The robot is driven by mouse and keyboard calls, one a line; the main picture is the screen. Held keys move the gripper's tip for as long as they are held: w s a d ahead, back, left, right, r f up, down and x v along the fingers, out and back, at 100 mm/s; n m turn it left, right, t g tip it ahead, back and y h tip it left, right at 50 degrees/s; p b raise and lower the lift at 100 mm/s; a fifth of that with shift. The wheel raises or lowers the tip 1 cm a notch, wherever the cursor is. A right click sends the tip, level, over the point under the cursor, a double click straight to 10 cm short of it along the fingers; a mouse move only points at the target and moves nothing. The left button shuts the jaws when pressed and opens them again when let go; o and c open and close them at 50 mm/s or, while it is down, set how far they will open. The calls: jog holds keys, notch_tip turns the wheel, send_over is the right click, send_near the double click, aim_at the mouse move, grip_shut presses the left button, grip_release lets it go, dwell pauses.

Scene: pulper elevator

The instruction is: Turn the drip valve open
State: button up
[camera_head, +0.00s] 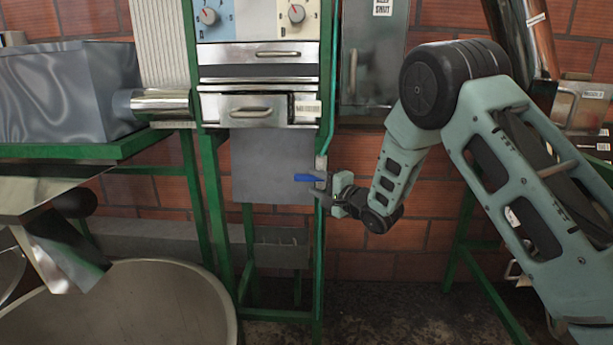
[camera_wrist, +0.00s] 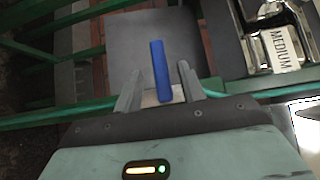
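The drip valve shows as a blue lever handle (camera_head: 308,178) beside the green frame's right post, below the metal drawers. It points left in the head view. In the wrist view the blue handle (camera_wrist: 159,65) stands between my two fingers, with a pale metal piece at its base. My gripper (camera_head: 324,184) is at the handle's right end. In the wrist view my gripper (camera_wrist: 158,86) has its fingers apart, one on each side of the handle. The right finger is close to the handle; I cannot tell whether it touches. A gap shows on the left side.
A drawer (camera_head: 246,110) and another metal drawer are above the valve. A grey panel (camera_head: 262,160) hangs behind the handle. The green post (camera_head: 318,250) runs down beside my gripper. A large round metal basin (camera_head: 130,300) stands at lower left. A label reading MEDIUM (camera_wrist: 288,50) is at upper right.

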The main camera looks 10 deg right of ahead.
aim_at(309, 179)
jog(key=shift+x, duration=2.3)
grip_shut()
